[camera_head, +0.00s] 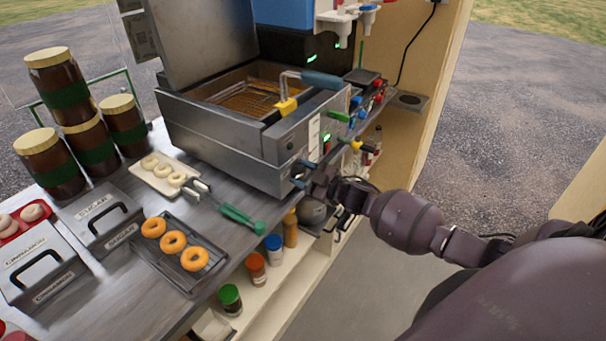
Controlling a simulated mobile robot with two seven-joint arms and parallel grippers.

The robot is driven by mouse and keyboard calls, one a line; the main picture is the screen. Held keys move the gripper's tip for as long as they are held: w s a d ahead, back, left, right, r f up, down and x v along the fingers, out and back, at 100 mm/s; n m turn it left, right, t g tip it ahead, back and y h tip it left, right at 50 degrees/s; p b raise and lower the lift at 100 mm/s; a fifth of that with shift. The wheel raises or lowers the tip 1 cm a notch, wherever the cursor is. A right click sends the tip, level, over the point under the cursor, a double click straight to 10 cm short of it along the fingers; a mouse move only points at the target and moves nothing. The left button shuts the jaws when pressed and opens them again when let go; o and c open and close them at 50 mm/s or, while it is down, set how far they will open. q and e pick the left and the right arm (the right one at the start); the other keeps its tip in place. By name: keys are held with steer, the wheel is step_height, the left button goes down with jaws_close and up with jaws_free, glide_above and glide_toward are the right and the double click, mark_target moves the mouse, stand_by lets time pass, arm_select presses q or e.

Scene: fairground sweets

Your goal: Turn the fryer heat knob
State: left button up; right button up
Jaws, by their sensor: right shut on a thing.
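The steel fryer (225,130) stands on the counter with oil and a wire basket inside. Its front panel faces right, toward my right arm. The knob's setting cannot be read from here. My left gripper is not in view.
The basket handle (322,80) reaches out over the fryer front. Donuts on a dark tray (148,262) and green-handled tongs (240,217) lie on the counter. Bottles and jars fill the shelf below. Brown jars (60,80) stand at the left.

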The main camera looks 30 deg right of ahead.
steer(key=o, duration=0.9)
steer(key=shift+o, duration=0.2)
steer(key=v, duration=1.1)
steer(key=shift+a, duration=0.1)
steer(key=s+a+f+m+g+h, duration=0.2)
steer(key=s+a+f+m, duration=0.3)
steer(key=s, duration=0.5)
steer(key=s+a+f+m+g+h, duration=0.3)
steer(key=s+a+f+m+h, duration=0.2)
steer(key=s+a+f, duration=0.4)
steer(key=shift+s+m, duration=0.3)
steer(key=shift+s, duration=0.25)
